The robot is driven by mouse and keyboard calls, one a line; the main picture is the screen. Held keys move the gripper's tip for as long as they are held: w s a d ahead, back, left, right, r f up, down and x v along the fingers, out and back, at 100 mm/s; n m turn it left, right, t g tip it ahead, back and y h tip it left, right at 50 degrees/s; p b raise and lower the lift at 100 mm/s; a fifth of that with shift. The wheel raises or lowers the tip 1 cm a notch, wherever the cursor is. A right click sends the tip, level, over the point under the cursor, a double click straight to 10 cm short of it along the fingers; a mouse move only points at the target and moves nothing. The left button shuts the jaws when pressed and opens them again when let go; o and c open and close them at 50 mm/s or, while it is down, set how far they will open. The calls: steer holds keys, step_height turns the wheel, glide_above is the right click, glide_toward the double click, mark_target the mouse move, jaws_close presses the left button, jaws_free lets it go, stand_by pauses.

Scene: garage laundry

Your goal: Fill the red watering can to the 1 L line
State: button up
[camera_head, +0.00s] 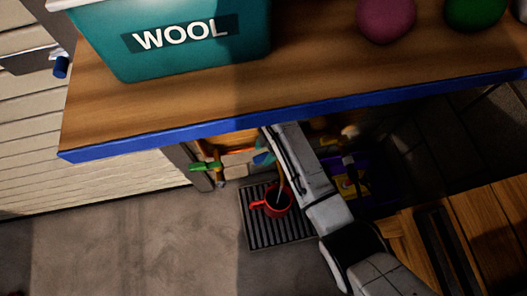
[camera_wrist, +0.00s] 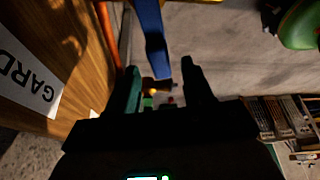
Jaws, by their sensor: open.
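The red watering can (camera_head: 276,203) stands on a dark slatted grate (camera_head: 250,225) on the floor, below the shelf. A thin pale streak runs down into its opening; I cannot tell whether it is water. The 1 L line cannot be made out. A tap with a green handle (camera_head: 204,167) is left of the can, and a blue handle (camera_head: 264,157) is above it. My gripper (camera_wrist: 161,72) is open. In the wrist view a blue bar (camera_wrist: 152,38) reaches down between its fingers, and a green piece (camera_wrist: 132,92) is by the left finger. Contact cannot be told.
A blue-edged wooden shelf (camera_head: 180,100) overhangs the area, carrying a teal WOOL bin (camera_head: 200,65) and coloured balls (camera_head: 386,18). A purple crate (camera_head: 375,185) lies behind my arm. A wooden bench (camera_head: 480,230) is at lower right. Floor (camera_head: 130,245) at left is clear.

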steer(key=p+v, duration=0.1)
steer(key=v, duration=0.8)
steer(key=shift+r, duration=0.15)
stand_by(7.0)
